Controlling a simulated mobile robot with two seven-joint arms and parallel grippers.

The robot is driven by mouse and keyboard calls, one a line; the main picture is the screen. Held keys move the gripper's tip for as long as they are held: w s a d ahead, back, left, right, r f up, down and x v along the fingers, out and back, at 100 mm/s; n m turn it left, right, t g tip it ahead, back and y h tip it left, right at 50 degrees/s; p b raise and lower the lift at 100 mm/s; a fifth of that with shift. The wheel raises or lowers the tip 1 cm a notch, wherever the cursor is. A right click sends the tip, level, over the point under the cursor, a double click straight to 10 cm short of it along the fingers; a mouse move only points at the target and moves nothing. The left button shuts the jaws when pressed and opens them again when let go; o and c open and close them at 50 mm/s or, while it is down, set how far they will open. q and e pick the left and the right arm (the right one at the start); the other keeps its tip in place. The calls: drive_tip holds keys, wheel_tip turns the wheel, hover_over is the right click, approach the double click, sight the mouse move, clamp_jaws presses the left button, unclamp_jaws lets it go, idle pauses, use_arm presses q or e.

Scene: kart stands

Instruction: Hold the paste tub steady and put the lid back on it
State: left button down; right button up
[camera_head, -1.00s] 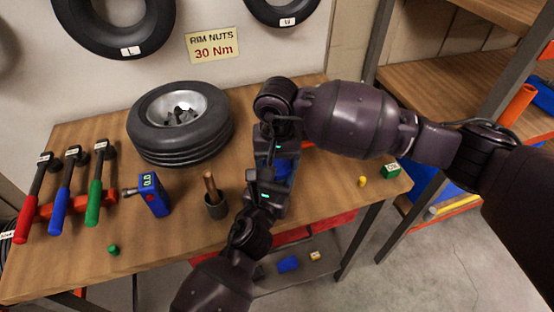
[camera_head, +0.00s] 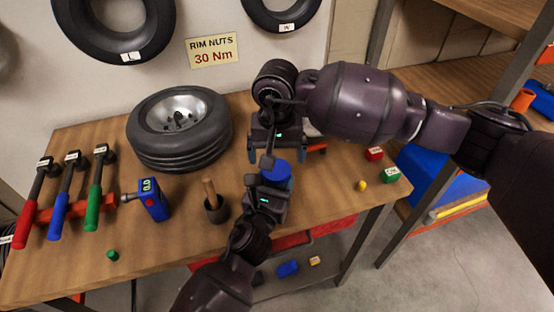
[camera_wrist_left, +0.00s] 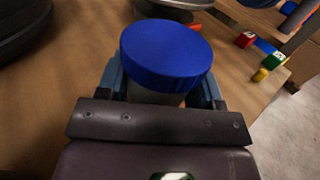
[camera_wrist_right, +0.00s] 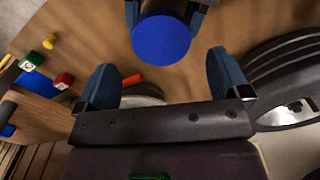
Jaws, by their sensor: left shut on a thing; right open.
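The paste tub (camera_wrist_left: 155,97) is pale and stands upright between the fingers of my left gripper (camera_head: 268,188), which is shut on it. The blue lid (camera_wrist_left: 166,48) sits on top of the tub and looks level; it also shows in the head view (camera_head: 274,171) and the right wrist view (camera_wrist_right: 161,39). Whether it is fully seated cannot be told. My right gripper (camera_wrist_right: 163,72) is open and empty, just behind the tub and apart from the lid. The tub's lower part is hidden by my left gripper.
A wheel (camera_head: 180,130) lies on the bench left of my grippers. A dark cup with a wooden handle (camera_head: 214,205) stands left of the tub. Red (camera_head: 374,153) and green (camera_head: 389,174) blocks lie right.

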sight(276, 168)
drive_tip(key=shift+r, duration=0.15)
drive_tip(key=shift+c, duration=1.2)
drive_tip(key=shift+r, duration=0.3)
drive_tip(key=shift+c, duration=0.2)
drive_tip(key=shift+r+n, duration=1.4)
drive_tip(key=shift+n, duration=0.2)
drive_tip(key=shift+f, duration=4.05)
